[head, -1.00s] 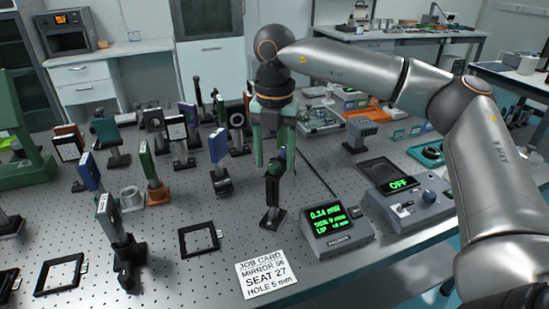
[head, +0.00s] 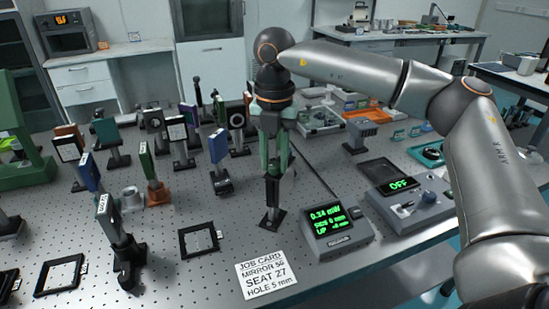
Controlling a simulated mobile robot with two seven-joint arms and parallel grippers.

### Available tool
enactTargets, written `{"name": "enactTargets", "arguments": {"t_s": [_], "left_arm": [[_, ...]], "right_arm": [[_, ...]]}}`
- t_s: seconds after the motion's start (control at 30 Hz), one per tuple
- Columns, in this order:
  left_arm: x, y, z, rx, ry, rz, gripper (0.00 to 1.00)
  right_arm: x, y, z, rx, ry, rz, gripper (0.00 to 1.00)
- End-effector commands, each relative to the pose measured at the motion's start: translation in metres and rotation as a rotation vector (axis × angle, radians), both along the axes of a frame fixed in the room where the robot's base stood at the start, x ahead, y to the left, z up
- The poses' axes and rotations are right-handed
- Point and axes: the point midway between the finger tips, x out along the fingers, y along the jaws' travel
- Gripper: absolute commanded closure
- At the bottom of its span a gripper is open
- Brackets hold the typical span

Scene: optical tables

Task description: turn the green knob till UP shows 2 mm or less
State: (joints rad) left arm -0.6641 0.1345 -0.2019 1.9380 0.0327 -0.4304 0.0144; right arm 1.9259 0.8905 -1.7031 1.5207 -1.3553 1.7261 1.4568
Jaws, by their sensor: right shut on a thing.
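My right gripper (head: 273,170) points straight down and is shut at the top of a dark post-mounted optic (head: 271,192) on a small black base. The green knob cannot be made out; the fingers cover the top of the mount. The power meter (head: 338,228) to its right reads 0.34 mW in green, with a SIDE line of about 0 mm and an UP line whose digit is too small to read surely. My left gripper is not in view.
A job card (head: 266,273) lies in front of the meter. A control box reading OFF (head: 408,195) stands to the right. Several post-mounted optics, such as a blue one (head: 218,147), stand to the left. A black frame (head: 198,240) lies flat on the table.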

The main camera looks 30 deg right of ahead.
Motion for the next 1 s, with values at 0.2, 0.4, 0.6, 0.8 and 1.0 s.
{"name": "enactTargets", "arguments": {"t_s": [0.2, 0.4, 0.6, 0.8, 1.0], "left_arm": [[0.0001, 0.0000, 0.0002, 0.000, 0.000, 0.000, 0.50], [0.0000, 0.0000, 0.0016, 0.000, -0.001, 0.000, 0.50], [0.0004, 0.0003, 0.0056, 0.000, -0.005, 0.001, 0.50], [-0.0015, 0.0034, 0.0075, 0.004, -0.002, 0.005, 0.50], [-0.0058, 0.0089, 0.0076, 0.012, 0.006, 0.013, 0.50]], "right_arm": [[-0.0001, -0.0001, 0.0004, 0.000, 0.000, 0.002, 1.00], [-0.0004, -0.0001, 0.0002, 0.000, 0.003, 0.042, 1.00], [-0.0003, 0.0003, 0.0004, 0.001, 0.003, 0.154, 1.00], [-0.0003, 0.0006, 0.0008, 0.001, 0.003, 0.327, 1.00], [-0.0001, 0.0004, 0.0010, 0.001, 0.003, 0.517, 1.00]]}}
